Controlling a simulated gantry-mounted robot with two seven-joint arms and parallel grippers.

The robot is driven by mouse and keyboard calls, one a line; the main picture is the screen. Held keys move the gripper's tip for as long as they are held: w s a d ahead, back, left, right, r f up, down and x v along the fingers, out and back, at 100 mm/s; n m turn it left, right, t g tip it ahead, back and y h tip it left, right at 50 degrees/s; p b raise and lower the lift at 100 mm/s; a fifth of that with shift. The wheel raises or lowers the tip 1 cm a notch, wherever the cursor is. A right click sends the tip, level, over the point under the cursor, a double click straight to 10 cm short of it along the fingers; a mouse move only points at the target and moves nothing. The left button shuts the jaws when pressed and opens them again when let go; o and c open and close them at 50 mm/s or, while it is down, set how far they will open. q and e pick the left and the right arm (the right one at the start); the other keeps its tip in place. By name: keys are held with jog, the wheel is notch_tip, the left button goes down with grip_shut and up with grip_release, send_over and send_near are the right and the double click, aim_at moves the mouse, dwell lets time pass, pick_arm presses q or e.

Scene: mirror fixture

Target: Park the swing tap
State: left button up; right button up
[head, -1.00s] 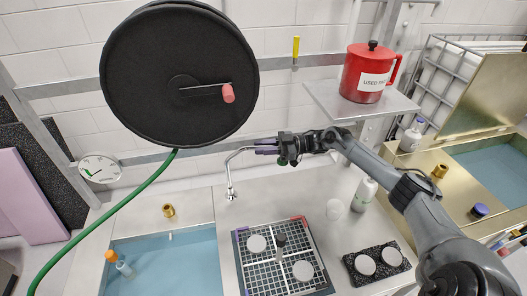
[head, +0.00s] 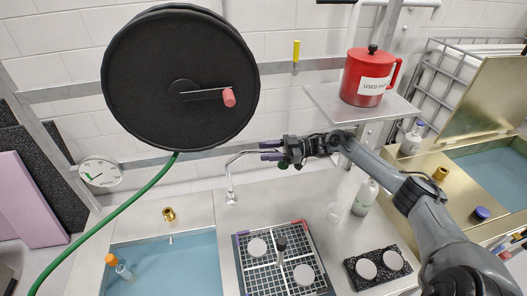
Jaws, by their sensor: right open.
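The swing tap (head: 231,178) is a thin chrome pipe that rises from the counter behind the basins. Its spout bends over and points right, towards the middle of the counter. My right gripper (head: 270,150) has its purple-grey fingers pointing left at the spout's end. The fingers are apart, one above the other, with the spout's tip at or just between them. I cannot tell whether they touch it. A small green part shows below the gripper. My left gripper is not in the head view.
A black hose reel (head: 170,85) with a green hose hangs at upper left. A blue-water basin (head: 165,262) lies front left, beside a gridded rack (head: 262,268). A red jug (head: 370,78) stands on a shelf. A white bottle (head: 364,197) and cup stand below my right arm.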

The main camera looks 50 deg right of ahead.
jog(key=v, duration=0.9)
